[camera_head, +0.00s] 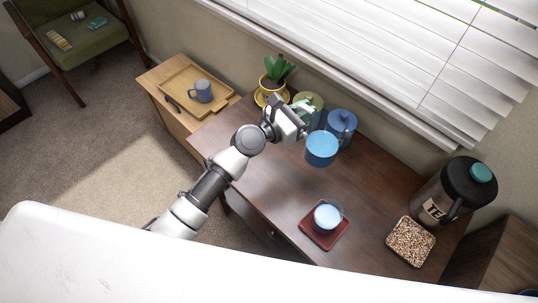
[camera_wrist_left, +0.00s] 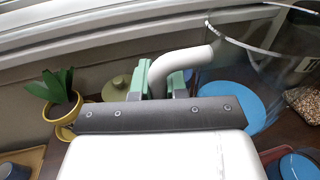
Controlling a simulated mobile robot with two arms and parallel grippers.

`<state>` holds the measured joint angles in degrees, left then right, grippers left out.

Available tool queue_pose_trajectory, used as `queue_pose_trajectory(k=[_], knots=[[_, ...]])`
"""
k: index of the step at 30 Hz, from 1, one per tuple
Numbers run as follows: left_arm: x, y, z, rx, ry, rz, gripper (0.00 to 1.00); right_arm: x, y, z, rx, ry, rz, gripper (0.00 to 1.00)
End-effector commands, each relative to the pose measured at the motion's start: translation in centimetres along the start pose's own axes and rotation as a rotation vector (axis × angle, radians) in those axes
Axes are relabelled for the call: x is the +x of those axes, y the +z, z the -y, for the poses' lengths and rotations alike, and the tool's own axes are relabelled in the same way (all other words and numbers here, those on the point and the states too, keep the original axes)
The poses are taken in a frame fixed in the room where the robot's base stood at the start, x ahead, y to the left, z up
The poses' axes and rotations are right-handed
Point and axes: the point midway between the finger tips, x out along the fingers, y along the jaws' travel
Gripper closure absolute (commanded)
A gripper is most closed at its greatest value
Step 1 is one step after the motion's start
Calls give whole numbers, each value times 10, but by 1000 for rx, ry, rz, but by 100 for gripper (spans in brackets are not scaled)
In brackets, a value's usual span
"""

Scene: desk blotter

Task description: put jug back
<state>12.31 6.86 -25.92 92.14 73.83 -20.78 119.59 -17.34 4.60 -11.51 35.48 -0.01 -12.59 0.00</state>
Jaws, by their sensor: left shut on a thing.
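My left gripper (camera_head: 297,118) is shut on the pale curved handle (camera_wrist_left: 185,64) of the jug, above the back of the desk. In the wrist view the jug (camera_wrist_left: 262,42) is clear glass with a thin rim, to the right of the fingers. In the head view the jug (camera_head: 321,150) shows as a blue round shape beside the gripper. I cannot tell its clearance from the desktop. A blue lidded canister (camera_head: 342,122) stands close behind the jug; a green canister (camera_head: 314,100) is partly hidden behind my gripper. My right gripper is not in view.
A tea dispenser (camera_head: 450,195) and a dish of grains (camera_head: 411,242) are at the right. A potted plant (camera_head: 274,78) stands left of the canisters. The front-middle desktop (camera_head: 275,195) is clear.

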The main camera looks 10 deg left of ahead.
Motion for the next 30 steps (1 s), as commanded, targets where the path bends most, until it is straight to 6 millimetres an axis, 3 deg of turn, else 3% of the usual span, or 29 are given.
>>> queue_pose_trajectory(k=[5, 12, 18, 24, 30], knots=[[-11, -14, -14, 2, 3, 0, 100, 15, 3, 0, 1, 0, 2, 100], [-42, -47, -56, 0, 3, -1, 100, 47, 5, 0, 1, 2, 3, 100], [-62, -63, -84, -1, 2, 0, 100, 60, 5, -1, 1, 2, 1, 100], [-69, -71, -93, 0, 1, 1, 100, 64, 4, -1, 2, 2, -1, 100], [-69, -100, -92, -4, 1, 1, 100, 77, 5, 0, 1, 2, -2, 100]])
